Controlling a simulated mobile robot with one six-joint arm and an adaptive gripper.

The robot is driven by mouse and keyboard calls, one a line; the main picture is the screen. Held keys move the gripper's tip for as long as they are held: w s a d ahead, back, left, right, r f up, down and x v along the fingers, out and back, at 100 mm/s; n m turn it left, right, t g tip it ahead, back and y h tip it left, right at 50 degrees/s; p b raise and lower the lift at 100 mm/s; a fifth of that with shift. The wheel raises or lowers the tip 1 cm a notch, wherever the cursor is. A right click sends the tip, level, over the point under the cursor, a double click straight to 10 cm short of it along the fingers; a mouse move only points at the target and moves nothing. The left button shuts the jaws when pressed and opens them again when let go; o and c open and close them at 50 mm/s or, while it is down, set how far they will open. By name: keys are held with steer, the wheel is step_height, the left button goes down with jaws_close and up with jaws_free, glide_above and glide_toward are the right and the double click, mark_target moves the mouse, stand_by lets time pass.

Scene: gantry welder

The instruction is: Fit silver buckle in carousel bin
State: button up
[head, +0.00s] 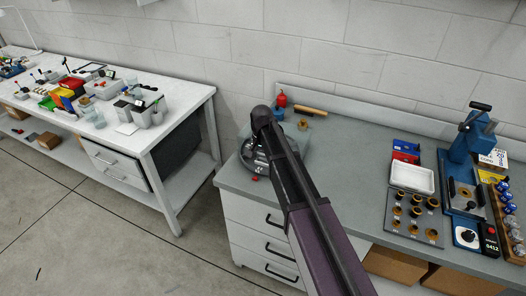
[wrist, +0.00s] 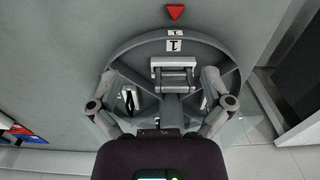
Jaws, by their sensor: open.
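The carousel (wrist: 135,47) is a grey round tray with divider walls. It sits on the grey bench in the head view (head: 254,160), partly hidden by my arm. The silver buckle (wrist: 175,64), a pale rectangular frame with a crossbar, is in the carousel bin labelled 1, near its outer rim. I cannot tell whether it lies flat on the bin floor. My gripper (wrist: 167,98) is open over the carousel, one finger on each side, with the buckle ahead of and between them. No contact with the buckle shows. The gripper is hidden in the head view.
A red triangular marker (wrist: 176,11) lies just outside the rim by bin 1. On the bench are a white tray (head: 412,179), a plate of brass-coloured parts (head: 414,218) and a blue press (head: 468,145). Bench between carousel and tray is largely clear.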

steer(key=s+d+f+n+b, duration=0.1)
steer(key=s+f+b, duration=0.1)
steer(key=s, duration=1)
steer(key=s+f+n+b, duration=0.1)
steer(key=s+f+b, duration=0.1)
steer(key=s, duration=1.1)
steer(key=shift+s+d, duration=0.15)
steer(key=shift+d, duration=0.25)
steer(key=shift+d+f, duration=0.1)
steer(key=shift+d, duration=0.1)
steer(key=w+d+n, duration=0.1)
steer(key=w+d, duration=0.2)
steer(key=d, duration=1.7)
steer(key=shift+d, duration=0.2)
stand_by(1.5)
